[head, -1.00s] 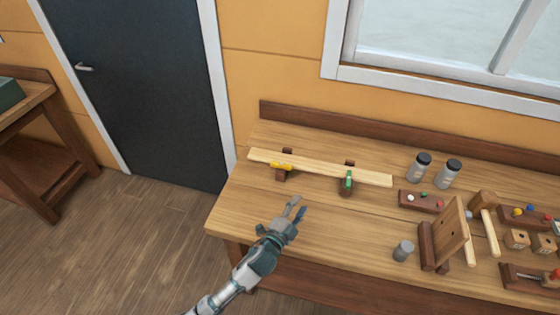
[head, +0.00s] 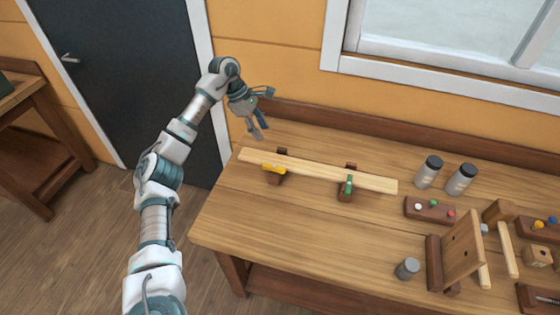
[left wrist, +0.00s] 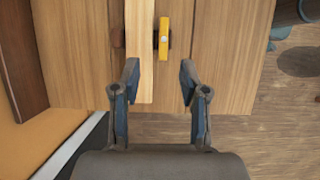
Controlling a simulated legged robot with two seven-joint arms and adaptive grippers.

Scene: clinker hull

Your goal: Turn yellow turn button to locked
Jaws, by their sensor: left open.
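The yellow turn button (head: 274,168) sits on a dark wooden block at the left end of a long pale plank (head: 320,171), which rests on two such blocks. In the head view its bar lies roughly along the plank's edge. The left wrist view shows the yellow turn button (left wrist: 163,38) beside the plank (left wrist: 141,50), its bar parallel to it. A green turn button (head: 348,185) is on the right block. My left gripper (head: 262,114) is open and empty, raised above the bench's back left corner. In the left wrist view the gripper (left wrist: 158,75) points toward the button, apart from it. My right gripper is out of view.
The workbench (head: 240,215) has bare room in front of the plank. Two capped jars (head: 428,171), a peg block (head: 430,210), an upright wooden board (head: 462,248), a mallet (head: 508,250) and a grey cylinder (head: 407,268) stand to the right. A back ledge borders the wall.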

